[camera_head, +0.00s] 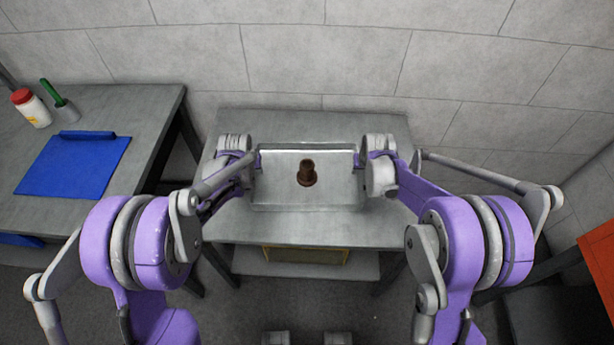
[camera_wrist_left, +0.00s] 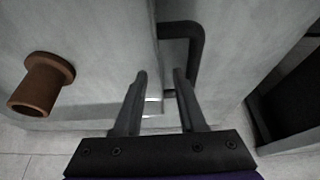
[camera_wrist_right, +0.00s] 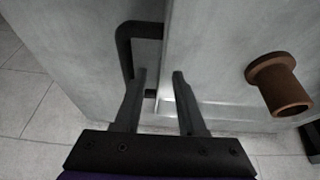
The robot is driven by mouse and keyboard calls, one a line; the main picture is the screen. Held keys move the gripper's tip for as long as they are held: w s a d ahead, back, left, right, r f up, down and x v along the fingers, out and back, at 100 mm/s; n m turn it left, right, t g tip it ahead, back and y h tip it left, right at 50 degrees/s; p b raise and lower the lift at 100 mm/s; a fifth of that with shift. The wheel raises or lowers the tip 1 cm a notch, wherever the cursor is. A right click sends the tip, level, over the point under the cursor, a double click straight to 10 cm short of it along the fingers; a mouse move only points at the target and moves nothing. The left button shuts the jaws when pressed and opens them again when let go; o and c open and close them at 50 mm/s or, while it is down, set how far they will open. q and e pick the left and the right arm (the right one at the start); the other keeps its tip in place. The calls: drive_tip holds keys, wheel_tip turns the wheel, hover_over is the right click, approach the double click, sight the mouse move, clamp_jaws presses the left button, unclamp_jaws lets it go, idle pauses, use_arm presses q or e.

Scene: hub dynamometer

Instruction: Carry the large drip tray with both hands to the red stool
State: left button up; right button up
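The large drip tray (camera_head: 285,197), a shallow grey metal tray, lies on a grey table. A brown flanged part (camera_head: 307,173) stands in it. My left gripper (camera_head: 257,160) is at the tray's left end, fingers apart; in the left wrist view the fingertips (camera_wrist_left: 160,74) are near the black handle (camera_wrist_left: 198,60). My right gripper (camera_head: 358,160) is at the right end, fingers apart; in the right wrist view the fingertips (camera_wrist_right: 158,74) are near the other black handle (camera_wrist_right: 124,50). Contact cannot be told. The red surface (camera_head: 598,257) at the right edge looks like the red stool, partly cut off.
A second grey table (camera_head: 150,110) at the left holds a blue clipboard-like board (camera_head: 65,165), a white bottle with a red lid (camera_head: 30,107) and a cup with a green handle (camera_head: 62,105). A block wall stands close behind. A lower shelf (camera_head: 350,266) sits under the tray's table.

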use_arm(q)
drive_tip(key=shift+x, duration=1.1)
use_arm(e)
drive_tip(key=shift+x, duration=1.1)
use_arm(q)
clamp_jaws()
use_arm(e)
clamp_jaws()
